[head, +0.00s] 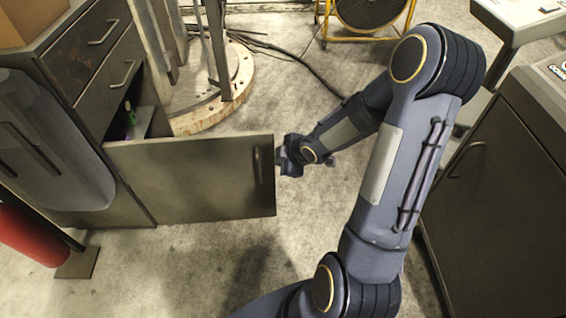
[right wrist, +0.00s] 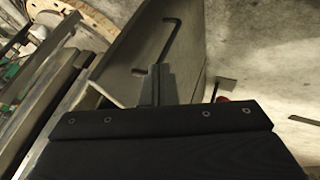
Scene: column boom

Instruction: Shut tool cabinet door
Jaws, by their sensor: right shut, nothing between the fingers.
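The tool cabinet (head: 62,55) stands at the left in the head view, with drawers above an open lower compartment. Its door (head: 195,185) is swung wide open, sticking out to the right from the cabinet. A dark vertical handle (head: 257,165) sits near the door's free edge; it also shows in the right wrist view (right wrist: 172,40). My right gripper (head: 284,160) is shut and empty, right beside the door's free edge. In the right wrist view its fingers (right wrist: 157,85) are together near the door. I cannot tell whether they touch it. My left gripper is not in view.
A green-handled item (head: 131,117) shows inside the cabinet. A round wooden base (head: 215,95) with posts stands behind it. A yellow-framed fan (head: 365,12) is at the back. A dark cabinet (head: 500,190) stands at the right. A red cylinder (head: 28,235) is at lower left. Floor before the door is clear.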

